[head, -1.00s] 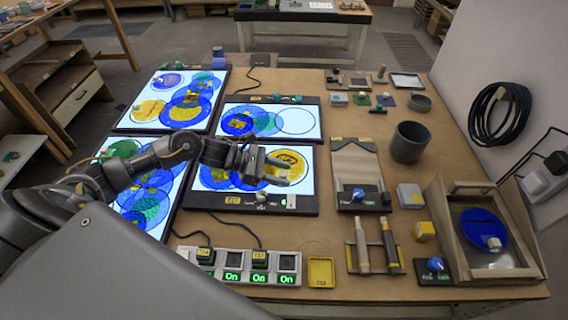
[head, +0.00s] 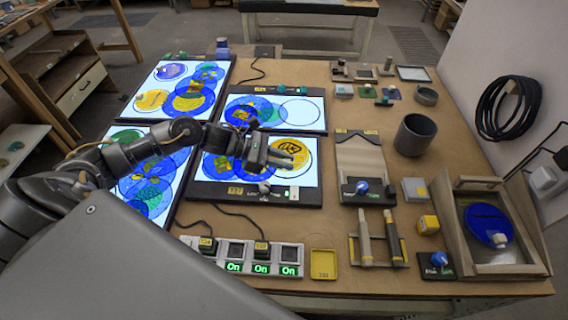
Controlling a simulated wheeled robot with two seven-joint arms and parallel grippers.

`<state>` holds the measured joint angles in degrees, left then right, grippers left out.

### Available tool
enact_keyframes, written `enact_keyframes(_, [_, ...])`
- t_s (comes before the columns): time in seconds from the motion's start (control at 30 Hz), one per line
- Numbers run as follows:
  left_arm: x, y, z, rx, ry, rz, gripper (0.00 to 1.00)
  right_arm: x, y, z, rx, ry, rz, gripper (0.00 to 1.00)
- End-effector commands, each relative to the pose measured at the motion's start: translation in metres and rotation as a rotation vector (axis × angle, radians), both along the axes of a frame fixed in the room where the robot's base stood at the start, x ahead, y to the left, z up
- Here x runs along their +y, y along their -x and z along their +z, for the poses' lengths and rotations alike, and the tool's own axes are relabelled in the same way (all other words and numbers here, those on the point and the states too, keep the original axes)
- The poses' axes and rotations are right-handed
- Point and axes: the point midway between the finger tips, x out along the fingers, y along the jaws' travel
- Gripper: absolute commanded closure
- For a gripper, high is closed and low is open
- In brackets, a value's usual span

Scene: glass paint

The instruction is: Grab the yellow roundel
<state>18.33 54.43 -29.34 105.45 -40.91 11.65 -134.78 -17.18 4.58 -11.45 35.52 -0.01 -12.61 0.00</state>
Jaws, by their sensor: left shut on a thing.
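A yellow glass roundel (head: 299,148) with dark painted marks shows at the right end of the lit middle light panel (head: 309,177). My left gripper (head: 286,158) reaches in from the left, low over that panel, with its fingers across the roundel's left and lower part. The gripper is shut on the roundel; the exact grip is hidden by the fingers. I cannot tell whether the roundel touches the panel. Blue roundels (head: 217,166) overlap on the same panel to the left, partly behind my wrist. My right gripper is not in view.
Other lit panels with coloured roundels stand at the back left (head: 135,115), behind (head: 313,103) and at the left. A dark cup (head: 415,134), a wooden frame with a blue disc (head: 487,224) and a switch strip (head: 276,247) surround the work area. Bare tabletop lies at the back centre.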

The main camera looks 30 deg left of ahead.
Motion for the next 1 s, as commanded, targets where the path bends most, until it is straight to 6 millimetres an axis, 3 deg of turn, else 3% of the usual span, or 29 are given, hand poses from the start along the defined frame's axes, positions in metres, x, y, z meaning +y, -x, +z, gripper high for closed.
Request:
enact_keyframes(0.1, [0.0, 0.001, 0.016, -0.007, -0.003, -0.002, 1.0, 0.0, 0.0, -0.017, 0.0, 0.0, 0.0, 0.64])
enact_keyframes(0.27, [-0.014, 0.026, 0.048, -0.008, -0.004, -0.006, 1.0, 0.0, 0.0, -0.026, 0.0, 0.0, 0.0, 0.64])
enact_keyframes(0.4, [-0.029, 0.051, 0.076, -0.006, -0.003, -0.006, 1.0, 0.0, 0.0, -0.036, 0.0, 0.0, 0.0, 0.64])
enact_keyframes(0.67, [-0.058, 0.104, 0.104, -0.006, -0.002, -0.005, 1.0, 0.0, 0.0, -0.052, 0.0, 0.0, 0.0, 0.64])
enact_keyframes(0.73, [-0.06, 0.108, 0.116, 0.005, 0.002, 0.0, 1.0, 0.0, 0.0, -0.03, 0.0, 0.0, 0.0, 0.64])
enact_keyframes(1.0, [-0.067, 0.119, 0.118, 0.003, 0.002, -0.001, 1.0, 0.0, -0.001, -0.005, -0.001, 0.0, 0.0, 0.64])
